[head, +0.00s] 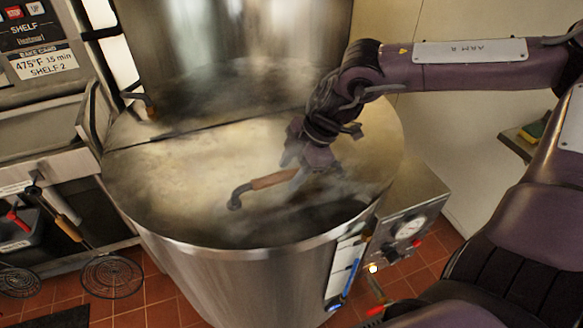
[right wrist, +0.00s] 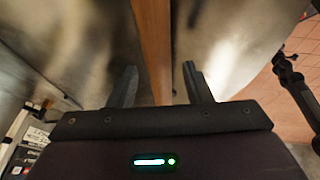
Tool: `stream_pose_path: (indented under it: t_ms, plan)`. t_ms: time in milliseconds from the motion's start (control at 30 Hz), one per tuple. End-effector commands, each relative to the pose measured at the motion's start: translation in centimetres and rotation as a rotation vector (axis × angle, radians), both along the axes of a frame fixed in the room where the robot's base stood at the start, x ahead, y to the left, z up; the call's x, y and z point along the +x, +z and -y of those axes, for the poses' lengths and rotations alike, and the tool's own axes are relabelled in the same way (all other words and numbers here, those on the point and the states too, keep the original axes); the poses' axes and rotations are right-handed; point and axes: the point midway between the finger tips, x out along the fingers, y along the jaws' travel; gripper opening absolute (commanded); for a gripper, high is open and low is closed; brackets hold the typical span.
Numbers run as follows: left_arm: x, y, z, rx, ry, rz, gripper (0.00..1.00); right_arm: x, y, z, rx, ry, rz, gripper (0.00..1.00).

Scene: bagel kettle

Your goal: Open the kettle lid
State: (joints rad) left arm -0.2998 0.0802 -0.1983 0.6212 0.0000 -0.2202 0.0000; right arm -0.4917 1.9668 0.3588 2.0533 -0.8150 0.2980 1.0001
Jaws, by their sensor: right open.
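The large steel kettle (head: 240,285) stands in the middle of the head view. Its round steel lid (head: 165,185) lies flat across the top, with steam over it. A bar handle with a wooden grip (head: 270,181) sits on the lid towards the front. My right gripper (head: 300,176) reaches down from the right, at the right end of the handle. In the right wrist view the wooden grip (right wrist: 154,45) runs lengthwise between my two open fingers (right wrist: 159,75), with gaps visible on both sides. My left gripper is not in view.
A control box with a dial (head: 410,228) is at the kettle's right front. Long-handled skimmers (head: 112,277) hang at the left. A small shelf with a sponge (head: 535,130) is at the right.

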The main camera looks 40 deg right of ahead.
Motion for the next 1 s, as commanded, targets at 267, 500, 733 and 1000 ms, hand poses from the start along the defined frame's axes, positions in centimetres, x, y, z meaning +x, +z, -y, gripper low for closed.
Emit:
stream_pose_path:
  t_ms: [267, 500, 733, 1000]
  plan:
    - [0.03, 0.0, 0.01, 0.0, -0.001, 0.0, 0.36, 0.1, -0.13, -0.08, 0.0, 0.0, 0.002, 0.45]
    - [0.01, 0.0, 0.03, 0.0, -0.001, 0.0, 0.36, 0.08, -0.13, -0.07, 0.001, 0.001, 0.001, 0.17]
    - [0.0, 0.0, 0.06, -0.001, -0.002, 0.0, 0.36, 0.08, -0.13, -0.07, 0.001, 0.0, 0.001, 0.0]
    - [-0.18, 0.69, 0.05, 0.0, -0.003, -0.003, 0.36, -0.23, 0.77, -0.04, 0.003, -0.001, -0.017, 0.0]
